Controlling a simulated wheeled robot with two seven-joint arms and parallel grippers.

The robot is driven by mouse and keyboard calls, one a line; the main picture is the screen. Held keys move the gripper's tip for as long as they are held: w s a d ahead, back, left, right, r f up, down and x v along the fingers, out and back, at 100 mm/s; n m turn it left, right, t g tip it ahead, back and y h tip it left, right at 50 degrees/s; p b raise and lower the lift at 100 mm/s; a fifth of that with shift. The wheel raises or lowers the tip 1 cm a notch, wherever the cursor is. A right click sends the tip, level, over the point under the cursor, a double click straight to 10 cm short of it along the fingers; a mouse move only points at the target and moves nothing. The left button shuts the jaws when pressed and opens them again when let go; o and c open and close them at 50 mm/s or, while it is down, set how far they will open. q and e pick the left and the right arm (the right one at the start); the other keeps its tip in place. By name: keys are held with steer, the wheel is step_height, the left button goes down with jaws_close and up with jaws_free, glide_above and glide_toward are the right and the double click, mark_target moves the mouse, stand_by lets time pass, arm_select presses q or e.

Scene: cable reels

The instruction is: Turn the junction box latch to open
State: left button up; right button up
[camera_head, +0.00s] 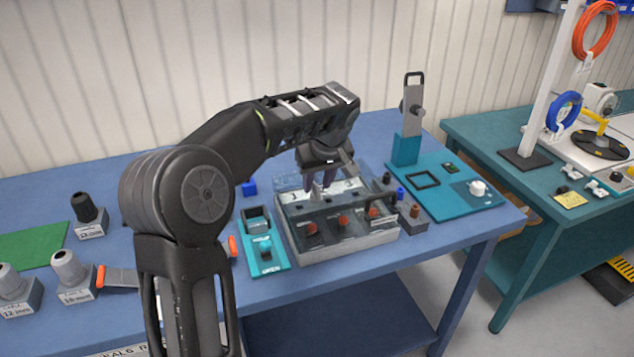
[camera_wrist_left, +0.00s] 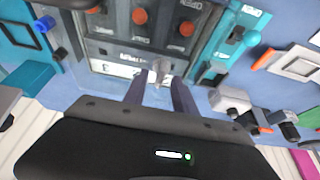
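The junction box (camera_head: 345,243) is a grey box with a clear cover and red-orange knobs along its front, standing on the blue bench. Its knobbed face (camera_wrist_left: 112,28) also shows in the left wrist view. A small grey knob-like latch (camera_wrist_left: 158,70) sits by the white label strip on the box. My left gripper (camera_head: 318,192) points down over the back part of the box. In the left wrist view its two fingers (camera_wrist_left: 160,92) are apart, with the latch between and just beyond their tips; contact is not visible. My right gripper is not in view.
A teal switch block (camera_head: 264,258) stands left of the box. A grey block with coloured pegs (camera_head: 408,212) is close on its right, before a teal panel (camera_head: 455,205) and upright post (camera_head: 408,148). Grey connectors (camera_head: 72,270) and a green mat (camera_head: 35,245) lie left.

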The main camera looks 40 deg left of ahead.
arm_select(q)
steer(key=shift+w+a+f, duration=0.15)
steer(key=shift+a+f, duration=0.05)
steer(key=shift+f, duration=0.5)
jaws_close()
